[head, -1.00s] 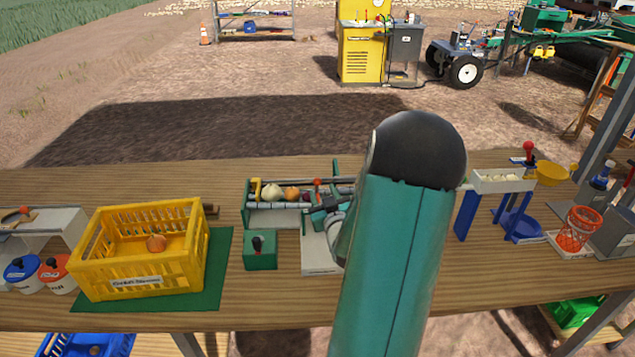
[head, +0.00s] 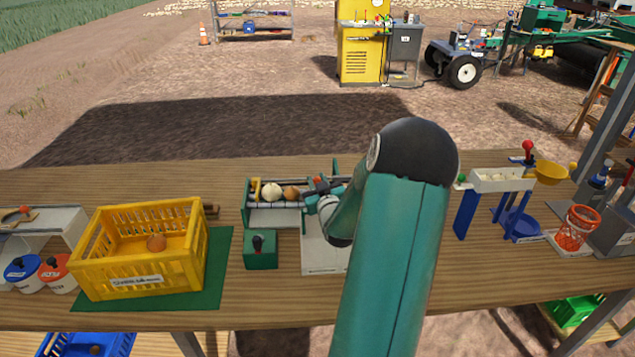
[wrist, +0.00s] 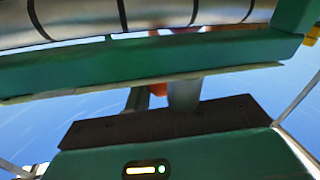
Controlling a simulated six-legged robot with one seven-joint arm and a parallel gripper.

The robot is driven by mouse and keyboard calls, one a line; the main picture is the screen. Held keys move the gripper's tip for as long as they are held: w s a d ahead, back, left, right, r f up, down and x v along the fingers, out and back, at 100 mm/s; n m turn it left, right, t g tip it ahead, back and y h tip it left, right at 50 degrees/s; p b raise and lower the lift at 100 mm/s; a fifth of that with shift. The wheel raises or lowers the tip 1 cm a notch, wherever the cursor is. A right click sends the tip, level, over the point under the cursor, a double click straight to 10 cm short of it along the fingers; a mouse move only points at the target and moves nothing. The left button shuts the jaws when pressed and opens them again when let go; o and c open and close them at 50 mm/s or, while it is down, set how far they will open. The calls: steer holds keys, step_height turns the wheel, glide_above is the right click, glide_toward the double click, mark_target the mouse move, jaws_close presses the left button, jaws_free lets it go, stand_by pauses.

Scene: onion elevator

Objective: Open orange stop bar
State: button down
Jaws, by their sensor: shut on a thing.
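The green-sided roller conveyor (head: 246,212) stands mid-table in the head view, with a white onion (head: 271,192) and a brown onion (head: 291,193) on it. My gripper (head: 316,192) is at the conveyor's right part, by the small orange-red stop bar (head: 321,184). In the wrist view, the orange of the bar (wrist: 157,89) shows between the two grey fingers of my gripper (wrist: 160,95). The gripper appears shut on it; the fingertips are partly hidden behind the green rail (wrist: 150,68). My arm hides the conveyor's right end.
A yellow crate (head: 90,262) with an onion inside stands on a green mat (head: 216,270) at left. A green box with a black knob (head: 259,254) sits in front of the conveyor. A white tray on blue legs (head: 500,181) stands at right.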

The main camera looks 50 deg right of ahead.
steer(key=shift+m+g+h, duration=0.3)
steer(key=shift+h, duration=0.1)
steer(key=shift+s+d+m+g+h, duration=0.2)
steer(key=shift+s+m+g+h, duration=0.05)
steer(key=shift+m+g+h, duration=0.4)
steer(key=shift+s+d+m+g+h, duration=0.25)
steer(key=shift+s+m+g+h, duration=0.15)
steer(key=shift+m+g+h, duration=0.35)
steer(key=c, duration=1.3)
jaws_free()
steer(key=shift+s+d, duration=0.1)
steer(key=shift+n+t+y, duration=0.3)
steer(key=shift+n, duration=0.1)
